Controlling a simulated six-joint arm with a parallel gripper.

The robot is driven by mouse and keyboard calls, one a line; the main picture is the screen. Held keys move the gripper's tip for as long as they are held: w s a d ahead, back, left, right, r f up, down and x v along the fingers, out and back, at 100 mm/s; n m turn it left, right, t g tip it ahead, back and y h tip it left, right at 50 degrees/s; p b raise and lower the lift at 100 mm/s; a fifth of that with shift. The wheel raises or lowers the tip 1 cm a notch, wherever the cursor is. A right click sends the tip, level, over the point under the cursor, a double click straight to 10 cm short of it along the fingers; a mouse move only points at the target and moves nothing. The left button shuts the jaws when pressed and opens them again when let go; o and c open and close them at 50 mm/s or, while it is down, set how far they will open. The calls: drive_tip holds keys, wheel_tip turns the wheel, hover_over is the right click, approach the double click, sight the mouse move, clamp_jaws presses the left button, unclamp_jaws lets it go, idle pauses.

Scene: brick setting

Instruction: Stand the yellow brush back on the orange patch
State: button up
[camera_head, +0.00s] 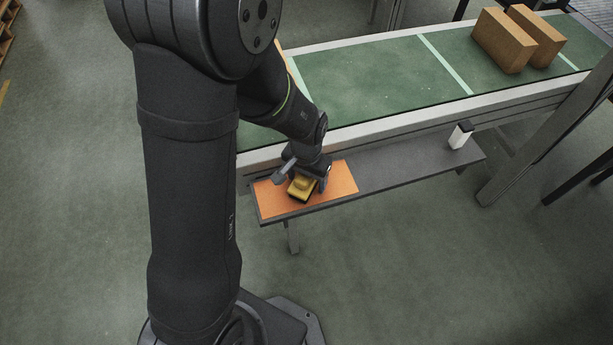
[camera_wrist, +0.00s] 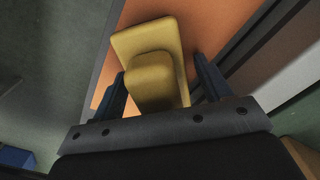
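The yellow brush (camera_head: 301,186) is at the orange patch (camera_head: 340,179), at the left end of the dark shelf. A dark strip shows along its lower edge. In the wrist view the brush (camera_wrist: 152,85) shows a broad yellow plate with a raised block facing me, over the orange patch (camera_wrist: 205,22). My gripper (camera_wrist: 160,68) is open, with one finger on each side of the brush. A gap shows beside the right finger; I cannot tell whether the left one touches. My gripper (camera_head: 306,178) hides part of the brush in the head view.
A white and black object (camera_head: 460,135) stands at the right end of the dark shelf (camera_head: 400,168). The green conveyor (camera_head: 370,75) runs behind it, with two brown boxes (camera_head: 503,40) at the far right. The shelf between patch and white object is clear.

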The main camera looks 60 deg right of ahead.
drive_tip(key=shift+r, duration=0.1)
wheel_tip(320, 180, up, 12)
drive_tip(key=shift+r, duration=0.1)
idle(0.6)
wheel_tip(320, 180, down, 12)
drive_tip(key=shift+f, duration=0.2)
drive_tip(key=shift+r, duration=0.8)
drive_tip(key=shift+f, duration=0.1)
